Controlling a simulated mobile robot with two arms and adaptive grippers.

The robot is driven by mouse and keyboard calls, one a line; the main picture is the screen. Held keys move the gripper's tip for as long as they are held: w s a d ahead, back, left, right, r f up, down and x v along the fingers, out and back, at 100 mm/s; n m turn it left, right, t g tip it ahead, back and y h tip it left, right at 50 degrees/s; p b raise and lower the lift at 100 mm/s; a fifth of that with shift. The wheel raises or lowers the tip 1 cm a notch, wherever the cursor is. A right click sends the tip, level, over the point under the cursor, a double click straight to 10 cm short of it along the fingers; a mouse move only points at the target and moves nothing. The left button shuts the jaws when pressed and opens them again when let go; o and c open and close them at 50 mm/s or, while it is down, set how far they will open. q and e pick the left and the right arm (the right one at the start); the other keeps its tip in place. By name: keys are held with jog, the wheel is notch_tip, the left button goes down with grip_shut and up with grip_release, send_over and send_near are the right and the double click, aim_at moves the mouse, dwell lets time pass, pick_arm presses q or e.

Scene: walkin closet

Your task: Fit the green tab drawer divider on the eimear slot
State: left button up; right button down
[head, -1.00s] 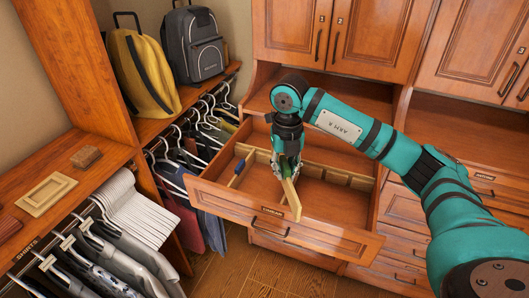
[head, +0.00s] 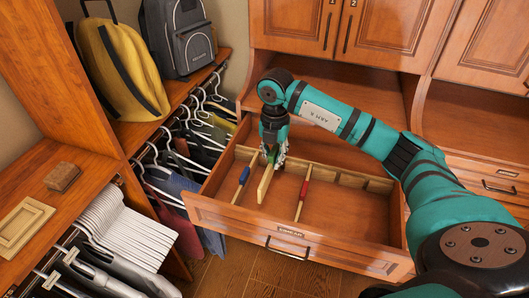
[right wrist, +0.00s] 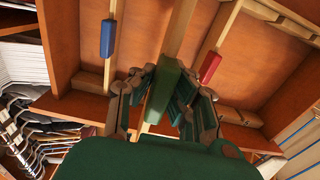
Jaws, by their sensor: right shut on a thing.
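The green tab divider is a pale wooden strip (head: 265,185) with a green tab (right wrist: 163,92). My right gripper (head: 272,158) is shut on the green tab, pointing down over the open drawer; the grip also shows in the right wrist view (right wrist: 160,100). The strip lies between the blue tab divider (head: 241,178) and the red tab divider (head: 302,192), roughly in line with them. I cannot tell whether its ends sit in slots. The drawer (head: 235,219) bears a name plate (head: 290,232), too small to read surely. My left gripper is not in view.
A slotted pale rail (head: 345,178) runs along the drawer's back. The drawer's right part is bare. Hanging clothes (head: 185,165) crowd its left side. A yellow backpack (head: 122,70) and a grey backpack (head: 180,38) stand on a shelf at upper left.

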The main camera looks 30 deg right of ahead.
jog(key=shift+f, duration=0.55)
jog(key=shift+s+f+b, duration=0.15)
jog(key=shift+f+b, duration=0.3)
jog(key=shift+f, duration=0.1)
jog(key=shift+s+f+b, duration=0.15)
jog(key=shift+f+b, duration=0.25)
jog(key=shift+f, duration=0.5)
jog(key=shift+f+b, duration=0.55)
jog(key=shift+f, duration=0.05)
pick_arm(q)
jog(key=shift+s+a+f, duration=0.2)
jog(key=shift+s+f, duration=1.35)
pick_arm(e)
jog(key=shift+r, duration=0.1)
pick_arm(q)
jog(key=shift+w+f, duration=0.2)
pick_arm(e)
jog(key=shift+f, duration=0.2)
pick_arm(q)
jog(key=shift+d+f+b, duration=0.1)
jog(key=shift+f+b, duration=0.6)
jog(key=shift+b, duration=0.2)
pick_arm(e)
jog(key=shift+f, duration=1)
